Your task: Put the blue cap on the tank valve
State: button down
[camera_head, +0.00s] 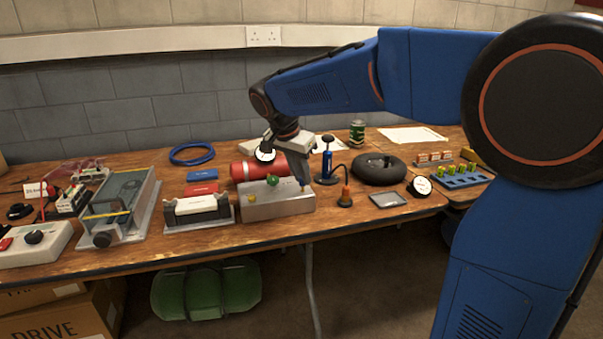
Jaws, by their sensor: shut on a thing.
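The red tank (243,171) lies on its side on the bench, behind a grey metal block (270,208). My gripper (303,183) points down at the right end of this block, in front of the tank's right part. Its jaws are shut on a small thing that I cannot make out. A small orange-brown piece (304,188) shows at the fingertips; I cannot tell whether it is held or stands on the block. A green knob (272,180) and a yellow knob (251,198) sit on the block. The blue cap and the tank valve cannot be made out; my gripper hides part of this area.
A white-topped holder (197,208) stands left of the block. A blue rack (462,174) is at the right. Some wood is bare near the bench's front edge (230,240).

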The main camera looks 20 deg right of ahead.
jog(key=shift+f, duration=0.85)
jog(key=c, duration=1.6)
grip_release()
jog(key=shift+r, duration=0.15)
jog(key=v, duration=1.7)
jog(key=shift+r, duration=0.1)
jog(key=shift+d, duration=0.1)
jog(key=s+d+f+n+y, duration=0.1)
jog(key=s+d+f+n, duration=0.2)
jog(key=s+f, duration=0.5)
jog(key=s+d+f+n+t+y, duration=0.1)
jog(key=s+d+f+n, duration=0.3)
jog(key=s+f, duration=0.4)
jog(key=s+d+f+n+t+y, duration=0.1)
jog(key=s+d+f+n, duration=0.2)
jog(key=s, duration=1)
jog(key=shift+s+d+f+n+y, duration=0.15)
jog(key=shift+d+f, duration=0.3)
jog(key=shift+f, duration=0.4)
jog(key=shift+w+d+f+n+y, duration=0.1)
jog(key=shift+d+f, duration=0.35)
jog(key=shift+f, duration=0.4)
jog(key=shift+s+d+f+n+y, duration=0.15)
jog(key=shift+d+f, duration=0.3)
jog(key=shift+f, duration=0.4)
